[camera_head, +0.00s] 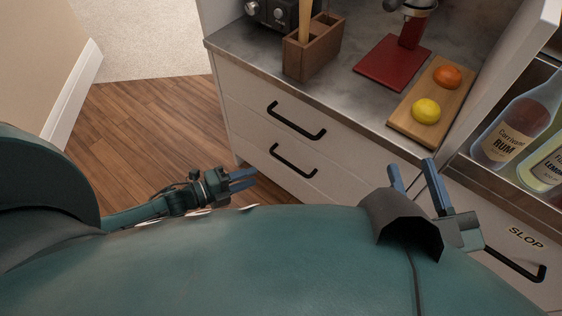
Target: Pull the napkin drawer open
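A white cabinet has two stacked drawers, both looking closed. The upper drawer (252,106) has a black bar handle (296,121), and the lower drawer (252,142) has another black bar handle (293,161). No napkin label shows on either, so I cannot tell which is the napkin drawer. My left gripper (256,177) has its blue fingers apart and empty, left of and below the lower handle. My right gripper (412,170) is open and empty, low in front of the cabinet's right part, apart from both handles.
The grey counter (345,100) holds a wooden holder (311,55), a red stand (394,62) and a cutting board (408,131) with an orange (447,77) and a lemon (426,111). Bottles (513,131) stand at right above a SLOP front (527,238). Wood floor (150,130) is clear at left.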

